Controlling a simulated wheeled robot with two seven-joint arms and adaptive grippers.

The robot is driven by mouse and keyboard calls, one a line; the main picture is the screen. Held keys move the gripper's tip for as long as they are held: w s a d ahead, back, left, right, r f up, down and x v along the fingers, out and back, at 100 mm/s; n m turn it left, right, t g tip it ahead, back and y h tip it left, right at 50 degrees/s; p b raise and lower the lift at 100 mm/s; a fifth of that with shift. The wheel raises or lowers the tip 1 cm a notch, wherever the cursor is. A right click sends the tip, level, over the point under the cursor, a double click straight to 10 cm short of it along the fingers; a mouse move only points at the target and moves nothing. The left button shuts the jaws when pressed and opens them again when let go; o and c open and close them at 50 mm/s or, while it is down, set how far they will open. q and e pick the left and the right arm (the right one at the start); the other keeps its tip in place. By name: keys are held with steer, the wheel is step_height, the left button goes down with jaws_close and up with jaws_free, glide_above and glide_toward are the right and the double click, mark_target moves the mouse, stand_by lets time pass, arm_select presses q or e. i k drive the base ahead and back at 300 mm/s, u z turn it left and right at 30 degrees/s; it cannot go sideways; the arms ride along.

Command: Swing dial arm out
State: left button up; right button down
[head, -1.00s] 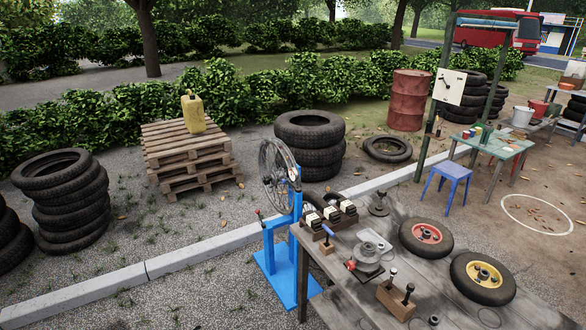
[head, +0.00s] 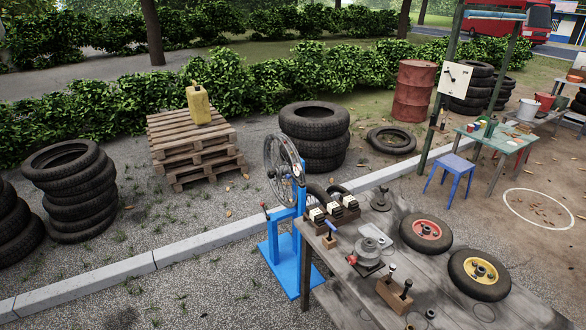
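A blue wheel stand (head: 284,249) stands on the gravel at the left end of the workbench. A spoked wheel rim (head: 273,172) is mounted upright in it. A small lever with a red knob (head: 264,206) sticks out at the stand's left side. I cannot make out for sure which part is the dial arm. Neither of my grippers shows in the head view.
The grey workbench (head: 400,213) holds a red-hubbed wheel (head: 426,234), a yellow-hubbed wheel (head: 480,273), a wooden block with black-knobbed tools (head: 394,293) and small parts. Tyre stacks (head: 68,190), a pallet stack (head: 195,152) and a concrete kerb (head: 200,243) lie beyond. Gravel left of the stand is clear.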

mark_target(298, 172)
steer(key=u, duration=0.3)
steer(key=i, duration=2.45)
steer(key=z, duration=0.45)
